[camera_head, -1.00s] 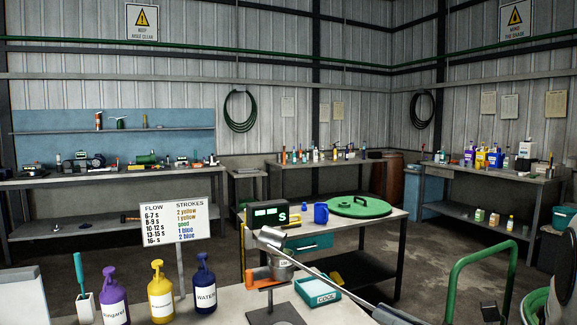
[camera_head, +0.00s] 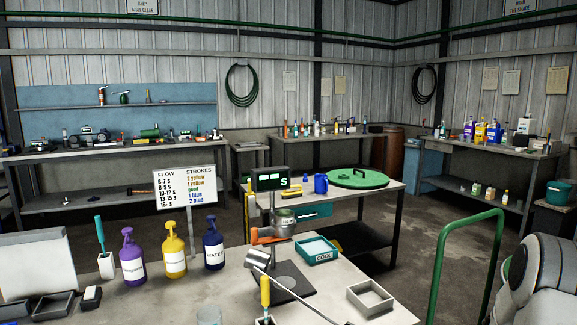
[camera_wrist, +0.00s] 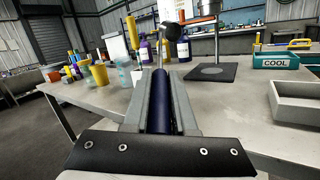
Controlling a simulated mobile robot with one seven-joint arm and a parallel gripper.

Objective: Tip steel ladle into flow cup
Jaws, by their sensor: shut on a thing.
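The steel ladle shows in the head view as a bowl (camera_head: 258,258) with a long thin shaft running down right to the frame's edge. In the wrist view my gripper (camera_wrist: 160,88) is shut on its dark blue handle (camera_wrist: 160,115), and the shaft points away from me. Its contents cannot be seen. The steel flow cup (camera_head: 284,222) sits in an orange holder on a stand with a dark base plate (camera_head: 290,283). The bowl is apart from the cup, lower and to its left in the picture.
Purple (camera_head: 132,258), yellow (camera_head: 174,251) and blue (camera_head: 213,244) pump bottles stand left on the bench. A yellow-handled tool (camera_head: 265,292) stands close to the ladle shaft. A teal COOL tray (camera_head: 317,252) and an empty grey tray (camera_head: 371,299) lie right of the stand.

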